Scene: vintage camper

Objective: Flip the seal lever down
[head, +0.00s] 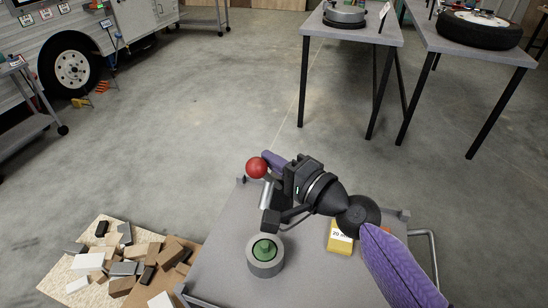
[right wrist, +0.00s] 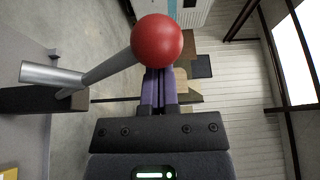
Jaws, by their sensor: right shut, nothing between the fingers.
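The seal lever has a red ball knob (head: 256,168) on a metal rod (head: 264,191), above the grey cart top. In the right wrist view, the red ball (right wrist: 157,40) is large at the top, and its rod (right wrist: 103,68) slants down left to a metal pin on a dark block (right wrist: 40,99). The rod stands raised at a slant. My right gripper (head: 274,159) is shut and empty, its purple fingers just beside and behind the ball. The fingers (right wrist: 155,88) are partly covered by the ball in the wrist view; I cannot tell whether they touch. My left gripper is out of view.
The cart top (head: 222,262) carries a grey round piece with a green centre (head: 265,254) and a yellow box (head: 340,238). Loose blocks lie on a board (head: 68,270) at lower left. Tables (head: 352,30) stand at upper right. The floor beyond the cart is clear.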

